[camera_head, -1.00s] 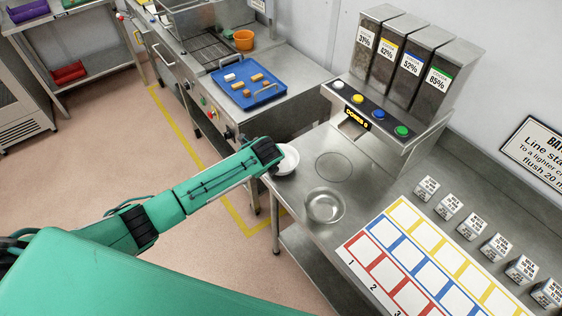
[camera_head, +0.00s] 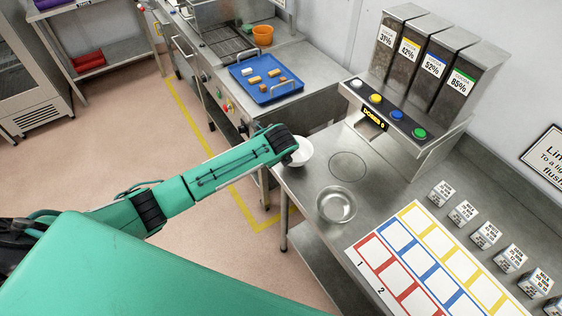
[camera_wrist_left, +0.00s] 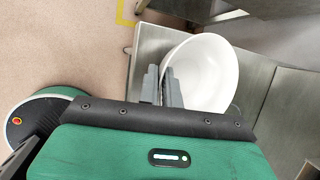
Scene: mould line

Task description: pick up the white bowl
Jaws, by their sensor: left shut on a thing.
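The white bowl (camera_head: 300,153) is at the left end of the steel counter (camera_head: 312,205), partly hidden by my left wrist in the head view. In the left wrist view the white bowl (camera_wrist_left: 207,72) shows large, with its near-left rim between the grey fingers of my left gripper (camera_wrist_left: 164,88). The left gripper is shut on that rim. I cannot tell whether the bowl rests on the counter or is slightly above it. My right gripper is in neither view.
A clear bowl (camera_head: 336,205) stands on the counter to the right. Dispensers with coloured buttons (camera_head: 397,115) stand behind. A marked grid mat (camera_head: 430,262) and several small labelled cubes (camera_head: 485,235) lie further right. A blue tray (camera_head: 266,85) sits on the bench behind.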

